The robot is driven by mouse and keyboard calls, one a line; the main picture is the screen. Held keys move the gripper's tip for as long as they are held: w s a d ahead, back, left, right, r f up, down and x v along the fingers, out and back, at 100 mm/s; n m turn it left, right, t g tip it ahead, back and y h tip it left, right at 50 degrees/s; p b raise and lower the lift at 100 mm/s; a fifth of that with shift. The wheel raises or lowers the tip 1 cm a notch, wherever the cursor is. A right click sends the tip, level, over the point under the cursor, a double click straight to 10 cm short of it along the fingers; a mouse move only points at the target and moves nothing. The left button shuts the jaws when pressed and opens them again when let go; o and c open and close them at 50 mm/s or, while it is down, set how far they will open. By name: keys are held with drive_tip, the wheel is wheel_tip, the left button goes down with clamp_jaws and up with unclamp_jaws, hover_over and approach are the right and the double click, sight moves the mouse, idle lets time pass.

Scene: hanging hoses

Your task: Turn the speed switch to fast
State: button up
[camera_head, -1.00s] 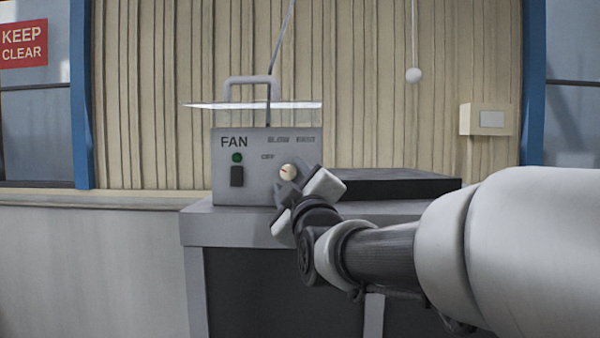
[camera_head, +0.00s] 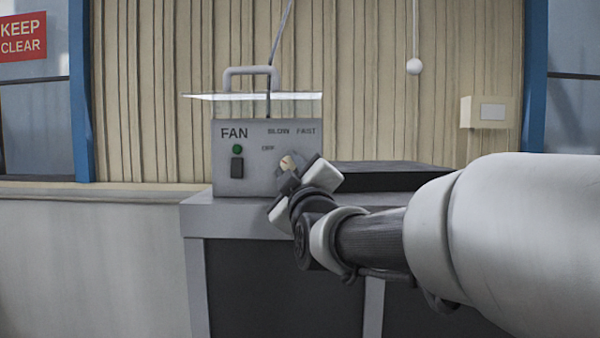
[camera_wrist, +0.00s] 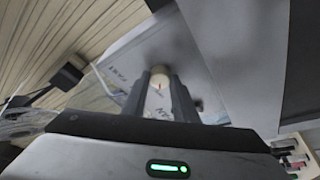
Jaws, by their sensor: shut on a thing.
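The speed switch is a cream round knob (camera_head: 288,160) with a small dark reddish mark, on the front of the grey fan control box (camera_head: 224,175). The box carries the labels FAN, OFF, SLOW and FAST; FAST is at the upper right of the knob. My gripper (camera_head: 287,172) is at the knob from the front and covers its lower part. In the wrist view the knob (camera_wrist: 160,74) sits between the tips of my two fingers (camera_wrist: 160,90), which are shut on it. Which label the mark points to is hard to tell.
A green light (camera_head: 237,149) and a dark rocker switch (camera_head: 237,170) are at the box's left. The box stands on a grey cabinet (camera_head: 205,218). A dark flat case (camera_head: 380,183) lies right of it, behind my arm. A white ball on a cord (camera_head: 414,66) hangs at the upper right.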

drive_tip(key=m+b, duration=0.1)
drive_tip(key=b, duration=0.1)
drive_tip(key=m+t+h+b, duration=0.1)
drive_tip(key=m+b, duration=0.1)
drive_tip(key=shift+a+f, duration=0.15)
drive_tip(key=shift+f, duration=0.25)
drive_tip(key=m+h+b, duration=0.1)
drive_tip(key=m, duration=0.2)
drive_tip(key=m+h+b, duration=0.1)
drive_tip(key=m+h, duration=0.1)
drive_tip(key=m, duration=0.1)
drive_tip(key=shift+a+r+m+t+b, duration=0.2)
drive_tip(key=shift+m+t+b, duration=0.1)
drive_tip(key=shift+m+t, duration=0.1)
drive_tip(key=m+h, duration=0.2)
drive_tip(key=m, duration=0.2)
drive_tip(key=m+h, duration=0.2)
drive_tip(key=m, duration=0.1)
drive_tip(key=shift+a+r+m, duration=0.15)
drive_tip(key=shift+a+m, duration=0.05)
drive_tip(key=shift+m, duration=0.2)
drive_tip(key=m+g+h, duration=0.1)
drive_tip(key=m, duration=0.2)
drive_tip(key=m+h, duration=0.1)
drive_tip(key=m, duration=0.2)
drive_tip(key=shift+a+r+g+p, duration=0.1)
drive_tip(key=shift+g+p, duration=0.3)
drive_tip(key=shift+m+h, duration=0.4)
drive_tip(key=o, duration=1.1)
drive_tip(key=shift+c, duration=0.2)
